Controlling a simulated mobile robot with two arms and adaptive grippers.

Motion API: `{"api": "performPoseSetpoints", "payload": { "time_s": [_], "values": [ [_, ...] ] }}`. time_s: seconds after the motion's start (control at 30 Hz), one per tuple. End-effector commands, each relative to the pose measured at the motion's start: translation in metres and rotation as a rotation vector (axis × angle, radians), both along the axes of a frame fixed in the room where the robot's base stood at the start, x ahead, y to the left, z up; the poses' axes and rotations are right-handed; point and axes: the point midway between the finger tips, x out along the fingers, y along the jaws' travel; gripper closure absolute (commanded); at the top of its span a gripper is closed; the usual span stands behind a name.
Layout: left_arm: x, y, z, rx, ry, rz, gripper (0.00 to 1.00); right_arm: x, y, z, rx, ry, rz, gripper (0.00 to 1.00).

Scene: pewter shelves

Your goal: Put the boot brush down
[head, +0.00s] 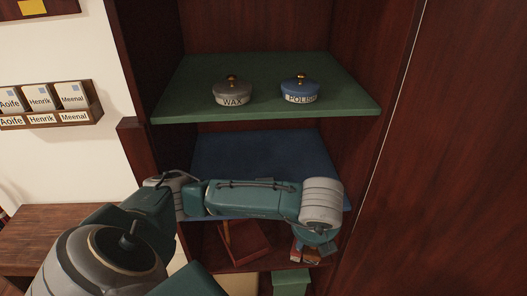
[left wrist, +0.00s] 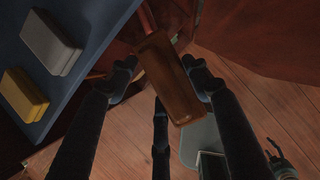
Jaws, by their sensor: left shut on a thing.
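The boot brush, a brown block (left wrist: 170,80), is between the two dark fingers of my left gripper (left wrist: 160,76) in the left wrist view. The gripper is shut on it, and the block sits at a tilt with wooden floor behind its lower end. It hangs clear of the blue shelf (left wrist: 98,25), beside that shelf's edge. In the head view my left arm crosses in front of the blue shelf (head: 255,150), and its wrist hides the fingers and the brush.
A grey block (left wrist: 50,42) and a yellow block (left wrist: 24,95) lie on the blue shelf. The green shelf (head: 200,110) above holds a WAX tin (head: 232,92) and a POLISH tin (head: 300,90). A wooden holder (head: 243,246) stands below. Cabinet walls flank the shelves.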

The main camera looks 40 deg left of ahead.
Motion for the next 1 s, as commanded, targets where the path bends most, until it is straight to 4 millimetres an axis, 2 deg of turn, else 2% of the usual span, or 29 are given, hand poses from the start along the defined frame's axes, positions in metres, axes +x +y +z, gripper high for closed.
{"api": "performPoseSetpoints", "payload": {
  "time_s": [0.1, 0.27, 0.37, 0.57, 0.63, 0.73, 1.0],
  "values": [
    [0.007, 0.002, 0.003, -0.003, 0.0, 0.18, 0.83, -0.001, -0.001, -0.003, 0.0, 0.002, 0.0, 0.37],
    [0.012, 0.01, 0.004, -0.002, 0.002, 0.288, 0.83, -0.001, -0.001, -0.007, -0.001, 0.003, 0.0, 0.37],
    [0.023, 0.024, 0.001, -0.003, 0.003, 0.303, 0.83, -0.002, 0.0, -0.014, -0.001, 0.004, 0.0, 0.37],
    [0.058, 0.063, -0.001, -0.006, 0.005, 0.301, 0.83, -0.005, 0.0, -0.031, -0.001, 0.008, 0.001, 0.37],
    [0.069, 0.079, 0.008, -0.002, 0.006, 0.301, 0.83, -0.005, 0.0, -0.02, -0.001, 0.009, 0.001, 0.37],
    [0.084, 0.095, 0.008, -0.001, 0.005, 0.297, 0.83, -0.006, 0.0, -0.014, 0.0, 0.009, 0.002, 0.37],
    [0.102, 0.115, 0.007, -0.002, 0.003, 0.294, 0.83, -0.005, 0.001, -0.008, 0.0, 0.008, 0.002, 0.37]
  ]
}}
